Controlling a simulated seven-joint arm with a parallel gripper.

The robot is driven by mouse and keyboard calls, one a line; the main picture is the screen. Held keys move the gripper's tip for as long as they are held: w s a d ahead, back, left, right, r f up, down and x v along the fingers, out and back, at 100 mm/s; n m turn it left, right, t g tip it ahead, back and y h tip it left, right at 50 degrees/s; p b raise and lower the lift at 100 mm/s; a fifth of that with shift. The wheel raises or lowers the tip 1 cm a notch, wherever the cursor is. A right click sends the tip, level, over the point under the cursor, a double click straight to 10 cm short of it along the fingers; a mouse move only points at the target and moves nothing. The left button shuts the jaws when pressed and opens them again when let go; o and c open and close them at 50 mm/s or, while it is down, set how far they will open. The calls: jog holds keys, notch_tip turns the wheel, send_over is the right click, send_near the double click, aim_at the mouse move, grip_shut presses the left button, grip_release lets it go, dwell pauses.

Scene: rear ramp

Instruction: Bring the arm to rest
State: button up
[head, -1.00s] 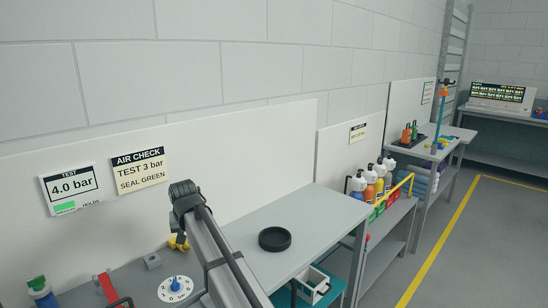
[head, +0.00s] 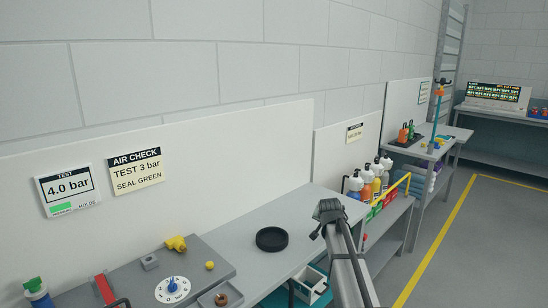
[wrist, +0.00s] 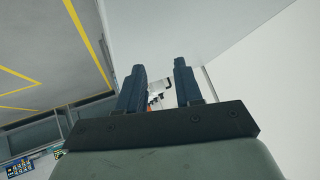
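In the wrist view my gripper (wrist: 159,66) has its two dark fingers apart, with nothing held between them. Small white and orange things show in the gap, well beyond the fingers. In the head view my arm (head: 350,265) rises from the bottom edge, right of the black round dish (head: 272,239). Its dark upper joint stands in front of the bench's right end. I cannot make out the gripper's fingers in the head view.
The grey bench (head: 310,215) carries a test panel with a white dial (head: 172,289), a yellow fitting (head: 176,243) and a red lever (head: 105,288). A white bin (head: 310,284) is below. Bottles (head: 367,180) stand farther right. Floor beyond the yellow line is clear.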

jog(key=s+d+f+m+h, duration=0.1)
jog(key=s+d+f, duration=0.1)
jog(key=d+f, duration=0.3)
jog(key=s+d+f+m, duration=0.1)
jog(key=s+d+f, duration=0.1)
jog(key=d, duration=0.5)
jog(key=s+a+f+n+g+y, duration=0.15)
jog(key=s+a+f+g, duration=0.25)
jog(key=s+f, duration=1.05)
jog(key=s+a+f+n+g, duration=0.2)
jog(key=s+a+f+g, duration=0.15)
jog(key=s+f, duration=1.1)
jog(key=s+a+f+n+g, duration=0.1)
jog(key=s+f, duration=0.3)
jog(key=s, duration=0.7)
jog(key=s+a+f+n+g, duration=0.1)
jog(key=s+a+f+g, duration=0.2)
jog(key=s, duration=0.8)
jog(key=s+a+f+n+g, duration=0.2)
jog(key=s+f, duration=0.5)
jog(key=s, duration=0.5)
jog(key=shift+a+f+g+y, duration=0.15)
jog(key=shift+a+g+y, duration=0.35)
jog(key=shift+g, duration=0.75)
